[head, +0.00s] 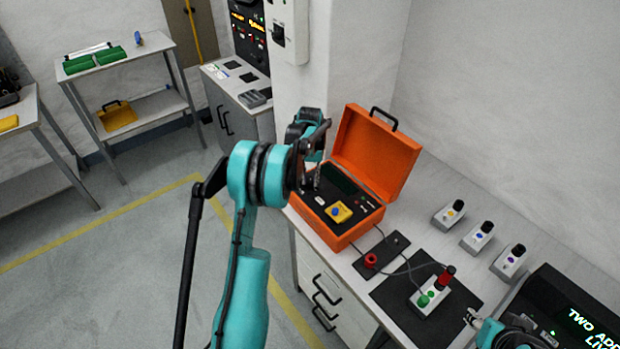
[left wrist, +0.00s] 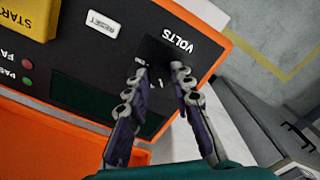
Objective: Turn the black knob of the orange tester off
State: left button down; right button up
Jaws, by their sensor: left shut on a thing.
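The orange tester (head: 372,150) stands open on the bench in the head view, its lid tipped back and its black panel facing up. The black knob (left wrist: 158,82) is a dark shape on the dark panel near the VOLTS label, between my left fingers in the left wrist view. It is hard to make out, and its pointer position cannot be read. My left gripper (left wrist: 161,70) is shut on this knob; in the head view the gripper (head: 314,180) reaches down at the panel's left end. My right gripper (head: 471,317) is at the lower right, away from the tester; its opening is unclear.
A yellow START button (head: 340,212) sits on the tester panel. Cables run from the tester to a green-and-red plug box (head: 430,296) on a black mat (head: 395,310). Three small grey boxes with black tops line the right, including the nearest one (head: 510,262).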

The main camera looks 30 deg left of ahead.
aim_at(310, 181)
pick_arm(q)
jog(key=n, duration=0.4)
jog(key=shift+n, duration=2.8)
jog(key=c, duration=1.3)
grip_release()
notch_tip(310, 181, up, 12)
